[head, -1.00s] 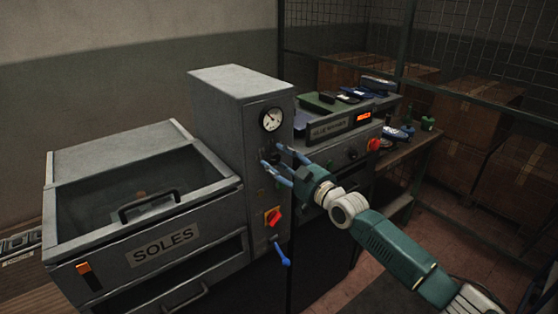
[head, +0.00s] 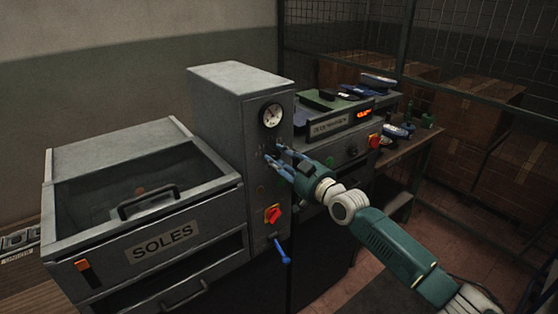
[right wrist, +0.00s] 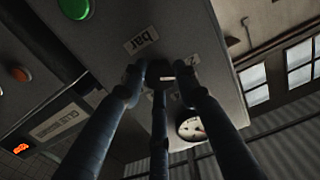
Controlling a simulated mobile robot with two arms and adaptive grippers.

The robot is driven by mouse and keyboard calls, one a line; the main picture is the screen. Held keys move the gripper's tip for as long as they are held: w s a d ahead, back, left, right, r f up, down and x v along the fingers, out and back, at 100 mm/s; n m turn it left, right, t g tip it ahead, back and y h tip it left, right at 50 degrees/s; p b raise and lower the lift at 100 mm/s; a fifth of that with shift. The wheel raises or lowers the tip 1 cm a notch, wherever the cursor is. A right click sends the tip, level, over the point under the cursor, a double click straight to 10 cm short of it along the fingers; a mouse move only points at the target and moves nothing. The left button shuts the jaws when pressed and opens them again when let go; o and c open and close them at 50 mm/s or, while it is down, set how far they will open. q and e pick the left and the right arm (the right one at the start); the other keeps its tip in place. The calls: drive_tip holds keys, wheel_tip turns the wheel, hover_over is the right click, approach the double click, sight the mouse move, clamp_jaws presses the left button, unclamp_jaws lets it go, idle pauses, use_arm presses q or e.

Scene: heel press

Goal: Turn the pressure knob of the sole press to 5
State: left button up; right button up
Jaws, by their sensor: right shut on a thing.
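The sole press (head: 232,85) is a grey metal machine with a tall control column and a "SOLES" drawer section at its left. A round pressure gauge (head: 271,116) sits high on the column's front; the gauge also shows in the right wrist view (right wrist: 190,128). My right gripper (head: 271,155) is at the column just below the gauge, its blue fingers shut on the small dark pressure knob (right wrist: 161,72). The knob's setting cannot be read. My left gripper is not in view.
A red rotary switch (head: 273,214) and a blue lever (head: 282,251) sit lower on the column. A glue warmer (head: 340,125) with a lit display and red button stands close at the right. Cardboard boxes lie behind the mesh.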

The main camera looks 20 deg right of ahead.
drive_tip(key=m, duration=0.1)
drive_tip(key=m+b, duration=0.1)
drive_tip(key=m, duration=0.2)
drive_tip(key=shift+r, duration=0.25)
drive_tip(key=m, duration=0.5)
drive_tip(key=shift+d+r, duration=0.15)
drive_tip(key=m, duration=0.4)
drive_tip(key=shift+w+m, duration=0.1)
drive_tip(key=shift+m, duration=0.2)
drive_tip(key=m+p, duration=0.1)
drive_tip(key=m, duration=0.1)
drive_tip(key=shift+m, duration=0.3)
drive_tip(key=shift+d+m+p, duration=0.1)
drive_tip(key=shift+m+p, duration=0.55)
drive_tip(key=shift+m, duration=0.75)
drive_tip(key=o, duration=1.1)
drive_tip(key=shift+f, duration=0.2)
drive_tip(key=shift+o, duration=0.3)
drive_tip(key=shift+d+f, duration=0.1)
drive_tip(key=shift+f, duration=0.1)
